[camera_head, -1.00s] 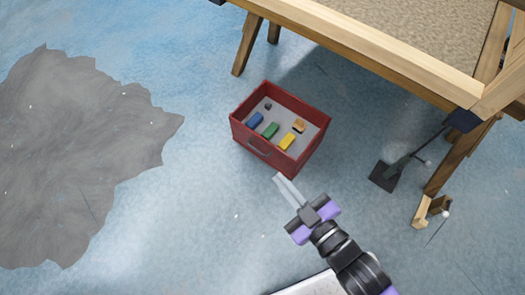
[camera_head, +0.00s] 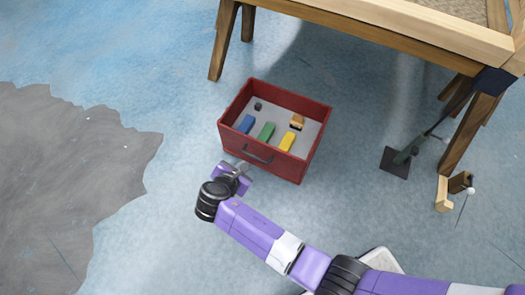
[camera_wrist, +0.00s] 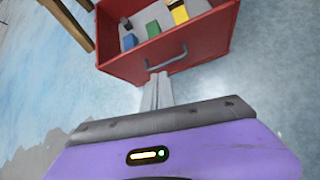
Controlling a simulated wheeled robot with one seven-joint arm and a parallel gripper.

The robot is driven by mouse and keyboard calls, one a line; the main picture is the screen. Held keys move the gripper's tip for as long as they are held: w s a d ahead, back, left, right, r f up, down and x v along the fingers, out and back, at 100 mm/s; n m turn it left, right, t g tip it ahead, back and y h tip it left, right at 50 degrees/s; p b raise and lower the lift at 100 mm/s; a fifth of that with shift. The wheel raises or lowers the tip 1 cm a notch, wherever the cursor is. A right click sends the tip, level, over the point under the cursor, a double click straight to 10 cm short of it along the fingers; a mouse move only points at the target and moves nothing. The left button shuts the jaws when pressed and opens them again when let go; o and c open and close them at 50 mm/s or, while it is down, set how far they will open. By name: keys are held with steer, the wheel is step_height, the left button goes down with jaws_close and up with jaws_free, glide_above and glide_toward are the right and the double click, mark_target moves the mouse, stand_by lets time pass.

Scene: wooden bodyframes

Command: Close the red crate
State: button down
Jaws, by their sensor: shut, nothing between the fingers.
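The red crate (camera_head: 315,150) stands on the blue floor with its top open. A grey handle (camera_head: 258,153) is on its near side, and it also shows in the wrist view (camera_wrist: 168,60). Inside lie a blue block (camera_head: 246,124), a green block (camera_head: 267,131), a yellow block (camera_head: 287,141), an orange piece (camera_head: 297,122) and a small dark piece (camera_head: 258,106). My gripper (camera_head: 243,168) is shut and empty, just in front of the crate's near side. In the wrist view its fingers (camera_wrist: 158,85) point at the handle, close below it; I cannot tell whether they touch.
A wooden table-like frame (camera_head: 400,40) stands behind and to the right, with legs on the floor. A dark stand with a square base (camera_head: 395,162) and a small wooden piece (camera_head: 443,195) are to the right. Floor left of the crate is clear, with a grey patch (camera_head: 70,180).

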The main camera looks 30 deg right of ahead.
steer(key=s+d+n+g+h, duration=0.1)
steer(key=s+d, duration=0.1)
steer(key=b, duration=0.8)
glide_toward(270, 149)
steer(key=shift+n, duration=0.4)
steer(key=x, duration=0.5)
steer(key=shift+s+a+f, duration=0.15)
steer(key=shift+f, duration=0.35)
steer(key=shift+w+d+r, duration=0.1)
steer(key=shift+w+d, duration=0.2)
steer(key=shift+d, duration=0.1)
